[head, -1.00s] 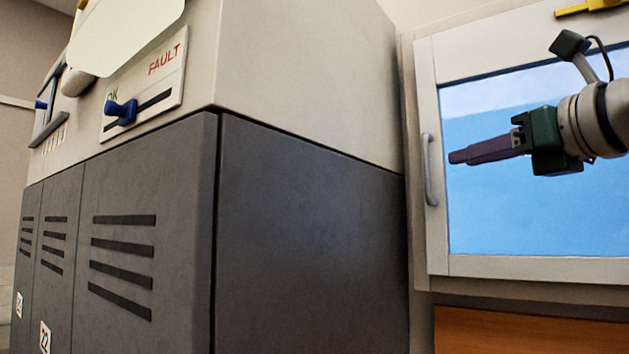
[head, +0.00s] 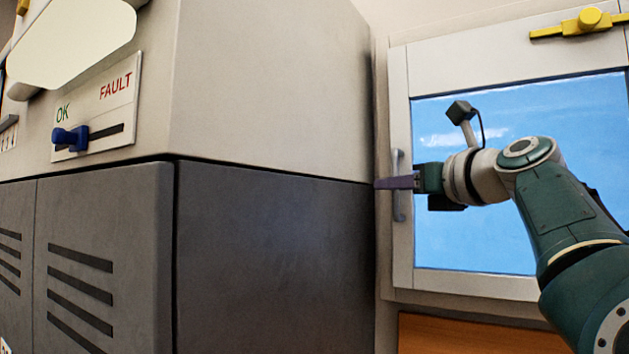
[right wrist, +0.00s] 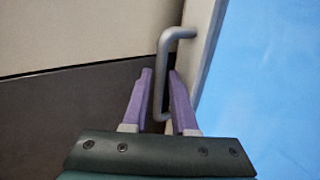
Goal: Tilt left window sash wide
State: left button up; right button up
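The window sash has a pale frame (head: 402,255) around a blue pane (head: 560,110) on the right of the head view. Its grey upright handle (head: 399,158) is on the frame's left side, and the handle also shows in the right wrist view (right wrist: 162,65). My right gripper (head: 381,183) reaches in from the right across the pane to the handle. In the right wrist view its two purple fingers (right wrist: 160,73) stand apart, with the handle bar between them, nearer the right finger. My left gripper is out of view.
A yellow latch (head: 588,22) sits at the top of the window. A big cabinet with grey lower panels (head: 270,265) fills the left, close to the handle side. Its panel (head: 112,88) has a blue slider (head: 70,139) at the OK end. An orange-brown surface (head: 470,335) lies below the window.

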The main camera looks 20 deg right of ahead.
jog(key=shift+c, duration=0.4)
grip_shut()
dwell(0.9)
